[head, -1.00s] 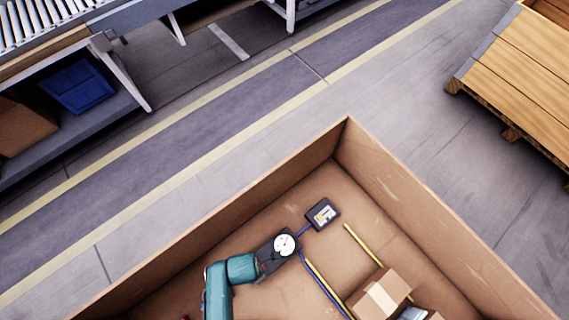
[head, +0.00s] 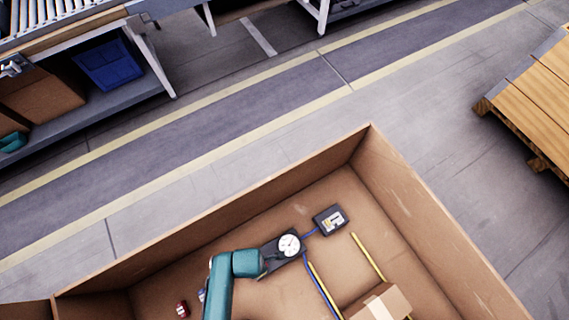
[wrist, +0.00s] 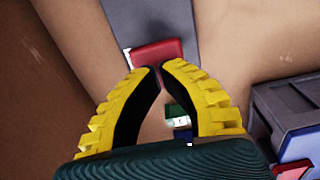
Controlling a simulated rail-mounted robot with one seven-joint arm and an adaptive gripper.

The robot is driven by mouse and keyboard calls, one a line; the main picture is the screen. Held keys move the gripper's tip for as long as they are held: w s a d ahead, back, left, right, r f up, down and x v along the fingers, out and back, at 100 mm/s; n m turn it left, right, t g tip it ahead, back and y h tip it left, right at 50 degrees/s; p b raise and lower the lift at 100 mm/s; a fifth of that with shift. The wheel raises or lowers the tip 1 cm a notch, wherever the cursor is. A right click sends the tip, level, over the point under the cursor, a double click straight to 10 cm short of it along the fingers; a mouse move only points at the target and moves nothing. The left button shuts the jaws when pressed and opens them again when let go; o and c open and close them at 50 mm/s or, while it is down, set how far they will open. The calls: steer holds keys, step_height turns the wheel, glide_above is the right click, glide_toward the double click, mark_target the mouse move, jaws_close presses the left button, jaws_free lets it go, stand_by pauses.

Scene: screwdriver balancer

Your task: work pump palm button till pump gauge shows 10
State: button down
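The pump is a dark block on the floor of an open cardboard box, with its round white gauge (head: 289,245) on top in the head view. The gauge needle is too small to read. My teal arm reaches over the pump's left end and hides the button and my gripper there. In the wrist view, my gripper (wrist: 160,68) has its yellow-ribbed fingers brought together at the tips, with nothing seen between them. The red palm button (wrist: 158,52) lies just beyond the fingertips on a grey body (wrist: 155,18). I cannot tell whether the tips touch it.
A dark device (head: 331,220) sits beside the gauge, joined by a blue line. Yellow strips and a small carton (head: 380,303) lie to the right. The cardboard box walls (head: 215,222) enclose the work. A small red object (head: 182,309) lies left of my arm.

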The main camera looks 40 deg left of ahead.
steer(key=shift+f+b, duration=1.25)
steer(key=shift+f, duration=0.7)
step_height(320, 180, up, 4)
steer(key=p, duration=0.5)
steer(key=shift+r, duration=0.1)
step_height(320, 180, down, 4)
steer(key=b, duration=0.3)
steer(key=shift+f+b, duration=0.25)
steer(key=shift+b, duration=0.05)
step_height(320, 180, up, 5)
steer(key=p, duration=0.5)
steer(key=shift+f, duration=0.35)
